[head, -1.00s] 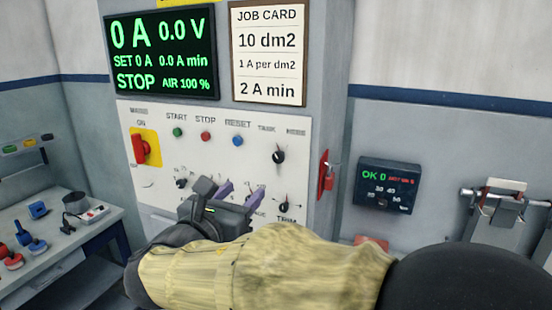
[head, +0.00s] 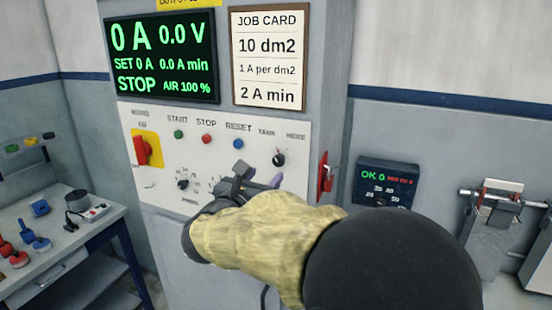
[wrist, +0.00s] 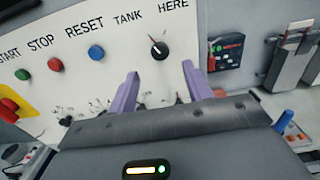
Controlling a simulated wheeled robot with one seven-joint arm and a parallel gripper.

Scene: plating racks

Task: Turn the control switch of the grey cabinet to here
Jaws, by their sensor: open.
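The grey cabinet (head: 330,50) has a white control panel (head: 170,195) on its front. The control switch (head: 279,159) is a black knob at the panel's upper right, below the labels TANK and HERE. In the wrist view the control switch (wrist: 159,50) has a white pointer mark tilted up and left, towards TANK. My gripper (head: 262,178) is below and left of the switch in the head view. In the wrist view my gripper (wrist: 159,76) is open, its purple fingers either side of the switch's line but lower, apparently not touching it. The lower panel is partly hidden.
Green, red and blue buttons (head: 238,143) run along the panel left of the switch. A red main switch (head: 141,150) on yellow is further left. A red handle (head: 325,172) sticks out at the cabinet's right edge. A dark meter (head: 387,184) hangs on the right wall.

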